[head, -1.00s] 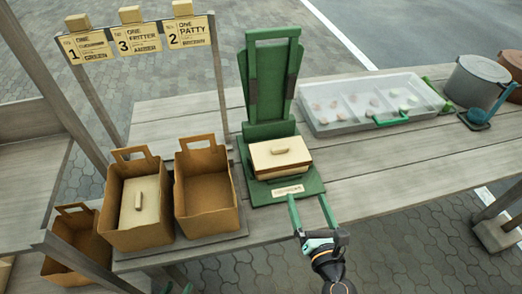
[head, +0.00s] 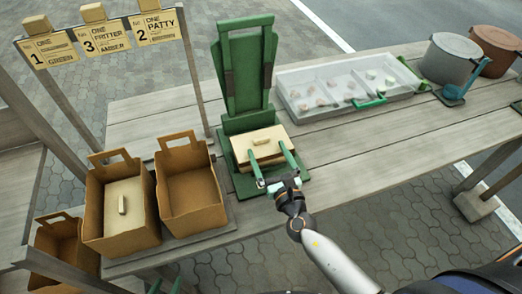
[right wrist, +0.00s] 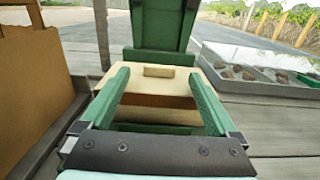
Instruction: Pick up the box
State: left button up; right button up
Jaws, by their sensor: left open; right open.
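A cream box (head: 262,139) with a small handle on its lid sits on the base of a green press-like stand (head: 244,72). In the right wrist view the box (right wrist: 158,84) lies ahead between the green fingers. My right gripper (head: 267,149) is open, its fingers reaching over the near part of the box on both sides. Whether they touch it cannot be told. My left gripper (head: 165,287) is open and empty, showing only partly at the bottom edge, well away from the box.
Two brown carriers (head: 190,193) (head: 95,216) stand left of the stand; the left one holds another cream box (head: 124,203). A lidded clear tray (head: 300,104) and pots (head: 449,62) stand right. Number signs (head: 104,39) hang at the back left. The table's front right is clear.

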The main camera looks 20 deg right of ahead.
aim_at(263, 140)
jog(key=w, duration=0.3)
jog(key=shift+w+a, duration=0.1)
grip_shut()
dwell(0.7)
